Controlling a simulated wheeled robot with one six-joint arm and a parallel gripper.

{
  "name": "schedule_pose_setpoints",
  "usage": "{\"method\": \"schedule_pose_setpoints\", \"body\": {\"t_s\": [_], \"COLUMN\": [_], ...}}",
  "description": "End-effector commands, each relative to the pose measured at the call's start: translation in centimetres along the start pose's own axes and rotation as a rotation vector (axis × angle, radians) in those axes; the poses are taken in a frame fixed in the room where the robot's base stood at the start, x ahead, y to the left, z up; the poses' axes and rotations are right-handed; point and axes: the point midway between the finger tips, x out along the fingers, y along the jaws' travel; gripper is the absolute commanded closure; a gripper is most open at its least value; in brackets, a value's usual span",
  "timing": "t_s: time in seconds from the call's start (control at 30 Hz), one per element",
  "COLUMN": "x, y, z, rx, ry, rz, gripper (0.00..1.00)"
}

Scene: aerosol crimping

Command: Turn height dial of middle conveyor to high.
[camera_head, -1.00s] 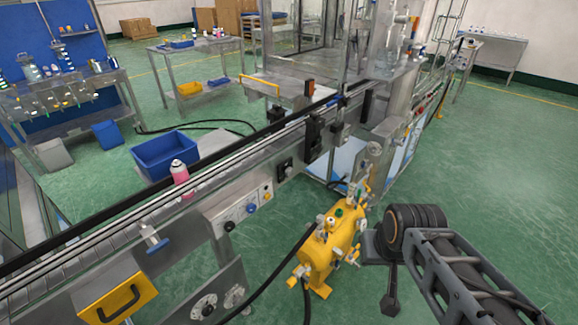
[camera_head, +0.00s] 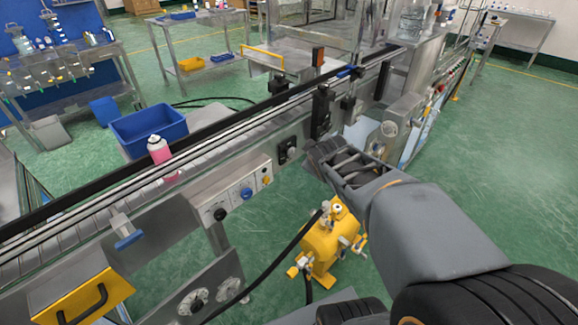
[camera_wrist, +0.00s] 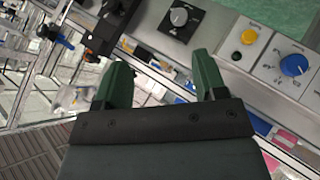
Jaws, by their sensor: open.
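A square black plate with a round silver-grey knob (camera_wrist: 179,16) is mounted on the conveyor's side rail. In the wrist view it sits at the top, beyond the gap between my fingertips. In the head view the same black dial plate (camera_head: 287,150) is just left of my gripper (camera_head: 318,158). In the wrist view my gripper (camera_wrist: 160,65) has two green fingers spread apart with nothing between them, and they appear clear of the knob. A blue knob (camera_wrist: 294,64) is on a grey control panel to the right. I cannot read the dial labels.
The grey panel also carries a yellow button (camera_wrist: 249,36) and a black knob (camera_head: 220,213). A black bracket (camera_head: 321,112) stands on the rail close to my gripper. A yellow pump unit (camera_head: 325,245) is below my arm.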

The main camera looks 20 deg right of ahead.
Motion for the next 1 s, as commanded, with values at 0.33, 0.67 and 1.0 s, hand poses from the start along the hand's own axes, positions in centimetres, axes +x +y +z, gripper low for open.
{"method": "schedule_pose_setpoints", "body": {"t_s": [0.33, 0.67, 1.0], "x": [12.1, 14.1, 15.6], "y": [2.0, -1.2, -2.2], "z": [2.8, 7.0, 5.3], "rx": [-0.986, -1.421, -1.483], "ry": [0.461, 0.773, 0.846], "rz": [0.449, 0.654, 0.696], "gripper": [0.35, 0.35, 0.35]}}
